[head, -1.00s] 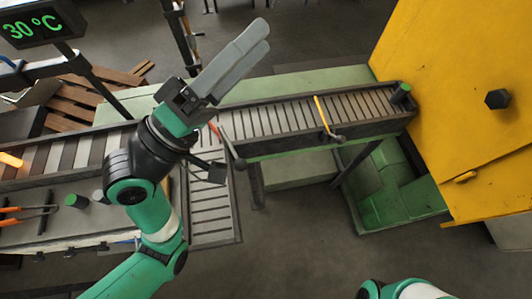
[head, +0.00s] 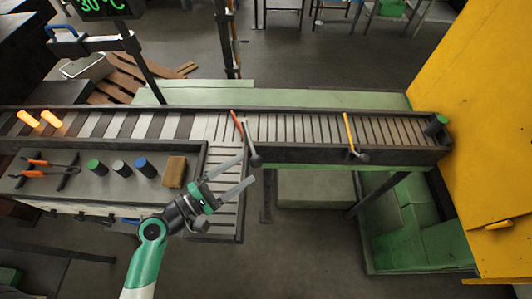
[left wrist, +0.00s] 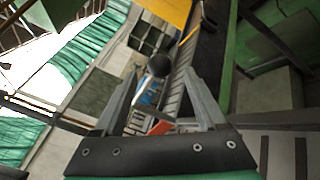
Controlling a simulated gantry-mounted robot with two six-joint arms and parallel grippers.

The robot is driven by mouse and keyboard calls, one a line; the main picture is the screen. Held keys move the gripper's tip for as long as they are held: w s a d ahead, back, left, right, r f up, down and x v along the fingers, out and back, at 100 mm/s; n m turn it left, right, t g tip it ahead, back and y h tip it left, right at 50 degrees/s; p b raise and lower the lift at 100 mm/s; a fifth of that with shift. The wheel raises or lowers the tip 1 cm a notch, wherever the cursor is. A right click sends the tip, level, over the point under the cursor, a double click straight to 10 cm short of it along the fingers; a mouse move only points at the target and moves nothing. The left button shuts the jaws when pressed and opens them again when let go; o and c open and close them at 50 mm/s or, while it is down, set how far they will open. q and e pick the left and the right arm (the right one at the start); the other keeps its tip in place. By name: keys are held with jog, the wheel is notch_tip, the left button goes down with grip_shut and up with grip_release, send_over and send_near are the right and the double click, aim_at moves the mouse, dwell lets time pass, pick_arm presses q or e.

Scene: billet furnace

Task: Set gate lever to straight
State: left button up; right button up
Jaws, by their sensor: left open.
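The gate lever, with a dark round knob (head: 256,160), stands on the front rail of the conveyor where the side chute branches off. Its red-orange gate bar (head: 237,123) slants across the belt, top leaning left. My left gripper (head: 247,170) is open, with its fingers pointing right toward the knob. In the left wrist view, the knob (left wrist: 159,66) appears between the two fingertips, with the red bar (left wrist: 160,127) below it. I cannot tell whether the fingers touch the lever. My right gripper is out of view.
A second lever with a yellow bar (head: 349,133) is farther right on the conveyor (head: 290,150). Glowing billets (head: 40,119) lie at the left end. Tongs (head: 45,163), coloured cylinders and a brown block (head: 175,171) sit on the side table. A yellow machine (head: 490,130) stands right.

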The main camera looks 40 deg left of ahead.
pick_arm(q)
jog(key=w+d, duration=0.1)
jog(key=w, duration=0.7)
jog(key=shift+w+p, duration=0.15)
jog(key=shift+p, duration=0.25)
grip_shut()
dwell(0.7)
